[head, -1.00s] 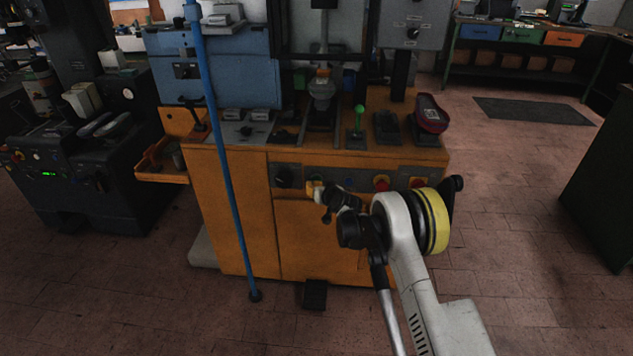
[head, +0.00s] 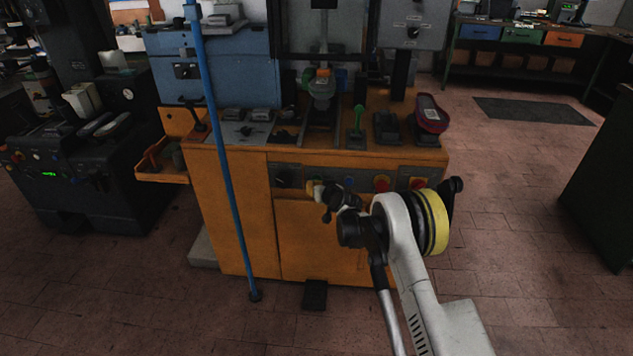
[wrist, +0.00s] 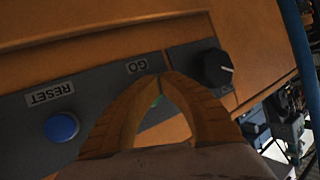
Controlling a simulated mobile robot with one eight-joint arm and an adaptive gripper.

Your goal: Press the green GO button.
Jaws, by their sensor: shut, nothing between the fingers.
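The green GO button (wrist: 158,101) shows only as a small sliver between my fingers in the wrist view, below its GO label (wrist: 137,67). My gripper (wrist: 160,78) is shut and empty, its tan fingertips together over the grey control strip (wrist: 98,88) beside the label. The fingers hide most of the button, and I cannot tell whether they touch it. In the head view my gripper (head: 314,188) is at the front panel of the orange machine (head: 225,210), between the black knob and the blue button; the green button is hidden there.
The blue RESET button (wrist: 61,127) and a black knob (wrist: 216,68) flank my fingers. A red button (head: 382,183) and a red-yellow button (head: 417,183) sit farther right. A blue pole (head: 222,150) stands at the left of the machine's front. Floor to the right is clear.

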